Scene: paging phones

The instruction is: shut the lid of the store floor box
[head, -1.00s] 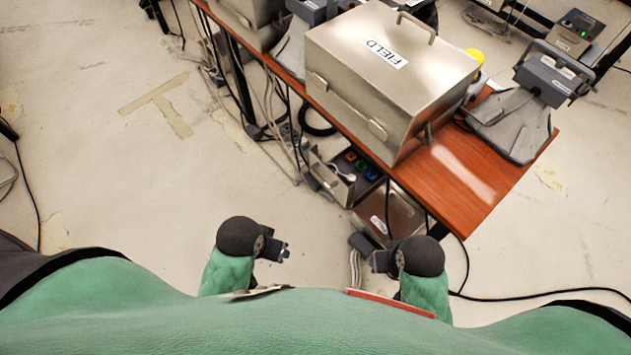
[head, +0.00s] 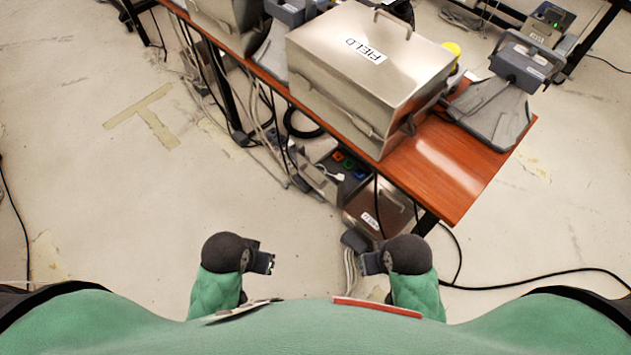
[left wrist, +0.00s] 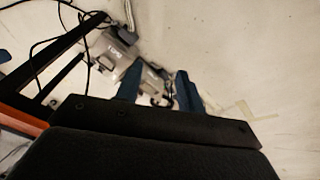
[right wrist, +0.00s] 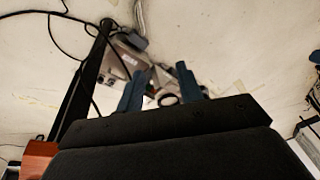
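A metal floor box (head: 385,203) with a white label, too small to read surely, sits on the floor below the table's front edge. Beside it, to the left, is an open metal compartment (head: 318,182) with coloured blocks and a white piece inside. I cannot tell whether the labelled metal part is a lid or a separate box. It also shows in the left wrist view (left wrist: 113,42) and right wrist view (right wrist: 124,58). My left gripper (head: 270,263) and right gripper (head: 362,263) are empty, fingers apart, nearer my body than the box and not touching it.
A wooden table (head: 450,175) stands above, overhanging the floor box. It carries a shut metal box labelled FIELD (head: 370,70) and a grey phone device (head: 520,65). Black cables (head: 460,260) run around the table leg.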

